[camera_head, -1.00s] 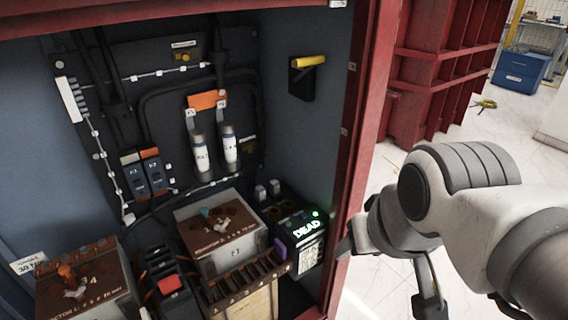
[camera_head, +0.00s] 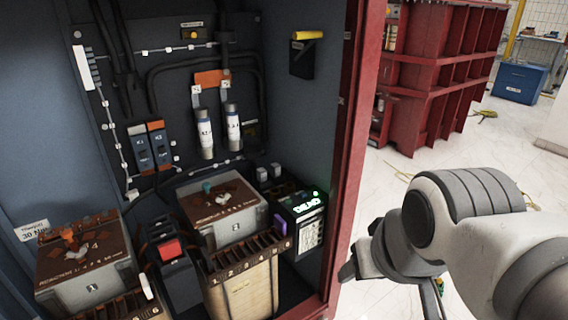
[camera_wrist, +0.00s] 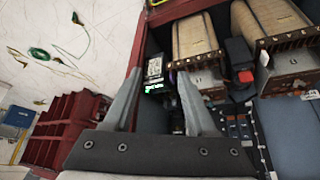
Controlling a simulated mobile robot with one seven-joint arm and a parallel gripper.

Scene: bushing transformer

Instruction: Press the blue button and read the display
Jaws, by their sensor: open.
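A black device with a lit green display (camera_head: 308,202) stands in the lower right of the open cabinet. The display appears to read "DEAD". It also shows in the wrist view, where the green display (camera_wrist: 153,88) lies between my fingers in the picture. I cannot make out a blue button in either view. My gripper (camera_wrist: 158,70) is open and empty, its two fingers spread. In the head view my gripper (camera_head: 348,268) is outside the cabinet, right of its red door frame.
The cabinet's red frame (camera_head: 352,160) stands between my arm and the device. Inside are a red button (camera_head: 171,248), brown-topped boxes (camera_head: 222,205) and white fuses (camera_head: 205,135). A red ribbed tank (camera_head: 440,80) stands behind on the white floor.

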